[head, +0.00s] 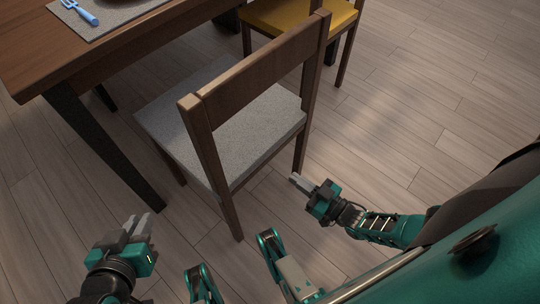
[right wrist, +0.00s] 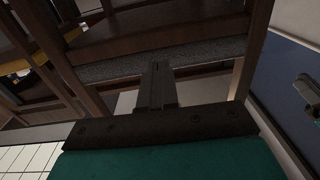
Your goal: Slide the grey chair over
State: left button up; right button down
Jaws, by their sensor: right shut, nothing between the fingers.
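The grey chair (head: 228,132) has a brown wooden frame and a grey cushioned seat. It stands upright at the table, its backrest towards me. My right gripper (head: 296,179) is shut and empty, beside the chair's right side and apart from it in the head view. In the right wrist view its closed fingers (right wrist: 157,84) point towards the chair's grey seat (right wrist: 212,53) and wooden frame. My left gripper (head: 141,222) is low at the left, its two fingers apart and empty, left of the chair's near leg.
A wooden table (head: 35,58) with a dark leg (head: 105,150) stands at the upper left, bearing a grey placemat (head: 120,14) and a blue fork (head: 80,11). A yellow-seated chair (head: 290,16) stands behind. The plank floor (head: 440,100) at the right is clear.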

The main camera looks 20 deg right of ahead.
aim_at(268, 159)
jog(key=x, duration=0.7)
jog(key=shift+w+a, duration=0.15)
jog(key=shift+w, duration=0.15)
pick_arm(q)
jog(key=shift+w, duration=0.15)
pick_arm(e)
jog(key=shift+w, duration=0.1)
